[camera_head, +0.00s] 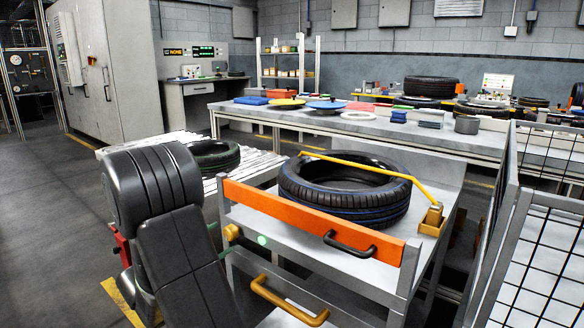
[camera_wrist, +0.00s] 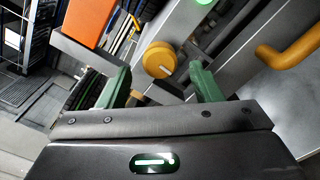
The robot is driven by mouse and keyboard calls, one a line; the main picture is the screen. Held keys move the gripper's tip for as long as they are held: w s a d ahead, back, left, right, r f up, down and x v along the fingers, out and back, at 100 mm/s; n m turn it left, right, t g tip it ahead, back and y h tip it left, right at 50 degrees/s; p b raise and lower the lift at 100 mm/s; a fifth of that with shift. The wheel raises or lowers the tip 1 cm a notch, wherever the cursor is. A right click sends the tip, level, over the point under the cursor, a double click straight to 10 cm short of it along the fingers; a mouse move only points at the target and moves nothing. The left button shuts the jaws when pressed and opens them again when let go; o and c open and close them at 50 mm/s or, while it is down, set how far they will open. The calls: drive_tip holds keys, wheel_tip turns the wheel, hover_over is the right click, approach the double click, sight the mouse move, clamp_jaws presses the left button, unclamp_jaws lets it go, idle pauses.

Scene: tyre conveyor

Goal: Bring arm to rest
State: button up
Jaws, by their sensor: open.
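My arm stands in the lower left of the head view, with its dark links folded. My gripper (camera_wrist: 159,72) shows in the wrist view with its two green fingers apart and nothing between the pads. Beyond the fingers a round yellow knob (camera_wrist: 158,59) appears in the gap; I cannot tell how far off it is.
A black tyre (camera_head: 345,205) lies on the cart under a yellow bar (camera_head: 368,167). Another tyre (camera_head: 213,155) lies on the roller conveyor behind my arm. A yellow handle (camera_head: 287,301) juts from the cart's front. A mesh fence (camera_head: 535,255) stands at right. The left floor is clear.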

sight(227, 234)
drive_tip(key=p+v, duration=0.2)
drive_tip(key=v, duration=0.9)
drive_tip(key=b+x, duration=0.2)
drive_tip(key=x, duration=1.2)
drive_tip(key=shift+d+r, duration=0.1)
drive_tip(key=shift+r, duration=0.05)
drive_tip(key=shift+r+n+p, duration=0.1)
drive_tip(key=shift+n+p, duration=0.7)
drive_tip(key=shift+p, duration=0.1)
drive_tip(key=n+p, duration=0.4)
drive_tip(key=p, duration=0.2)
drive_tip(key=shift+n, duration=0.3)
drive_tip(key=n+p, duration=0.5)
drive_tip(key=p, duration=0.1)
drive_tip(key=shift+n+p, duration=0.7)
drive_tip(key=shift+s+a+f, duration=0.25)
drive_tip(key=shift+s+a, duration=0.05)
drive_tip(key=shift+s, duration=0.05)
